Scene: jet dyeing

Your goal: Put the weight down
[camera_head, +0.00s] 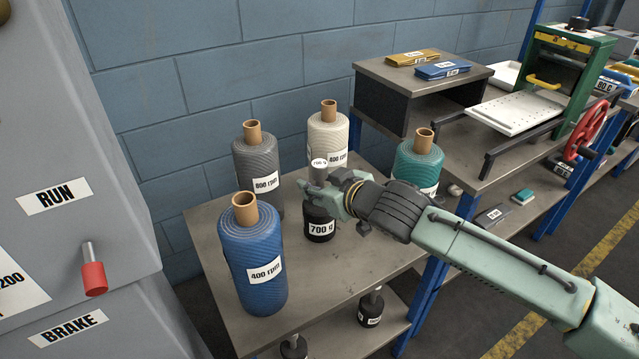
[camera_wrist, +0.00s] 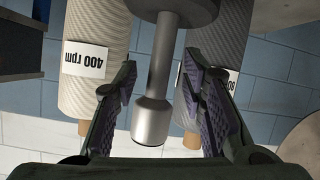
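The weight (camera_head: 320,226) is black with a "700 g" label and a silver stem. It stands upright on the grey table (camera_head: 245,225) among the yarn cones, and its base appears to rest on the tabletop. My gripper (camera_head: 322,190) is at its stem, coming from the right. In the wrist view the silver stem (camera_wrist: 151,115) is between the two fingers of my gripper (camera_wrist: 160,80). The fingers are spread, with a visible gap on both sides of the stem. The weight's dark body is partly cut off at the top of that view.
Around the weight stand a blue cone (camera_head: 252,265), a grey cone (camera_head: 258,170), a cream cone (camera_head: 328,140) and a teal cone (camera_head: 419,165). Other weights (camera_head: 371,308) are on the lower shelf. A grey machine (camera_head: 70,150) stands at the left. The front tabletop is partly clear.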

